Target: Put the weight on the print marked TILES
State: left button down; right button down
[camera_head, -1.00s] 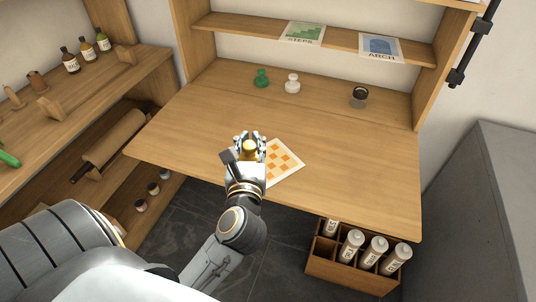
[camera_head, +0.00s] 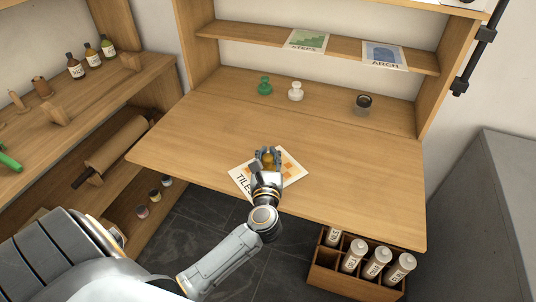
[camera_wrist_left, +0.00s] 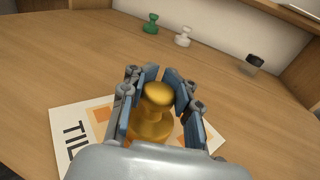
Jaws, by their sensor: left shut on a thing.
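The print marked TILES (camera_head: 240,180) lies flat on the wooden desk, white with orange squares; its lettering is partly covered by my arm. It also shows in the left wrist view (camera_wrist_left: 63,118). My left gripper (camera_head: 267,154) is over the print and shut on a brass, knob-topped weight (camera_wrist_left: 158,95). The weight's base is low over the orange squares; I cannot tell whether it touches the paper. My right gripper is not in view.
A green weight (camera_head: 265,86), a white weight (camera_head: 296,91) and a dark-lidded jar (camera_head: 362,105) stand at the desk's back. The STEPS print (camera_head: 306,40) and ARCH print (camera_head: 384,55) are on the shelf above. The desk's right half (camera_head: 365,175) is clear.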

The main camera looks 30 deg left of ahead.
pick_arm(q)
jog(key=shift+r, duration=0.1)
jog(key=c, duration=1)
grip_release()
jog(key=shift+s+d, duration=0.25)
jog(key=shift+s, duration=0.1)
jog(key=b+v, duration=0.2)
jog(key=v, duration=0.8)
jog(key=shift+s+d, duration=0.15)
jog(key=shift+s, duration=0.1)
jog(key=shift+s+d, duration=0.2)
jog(key=shift+s, duration=0.15)
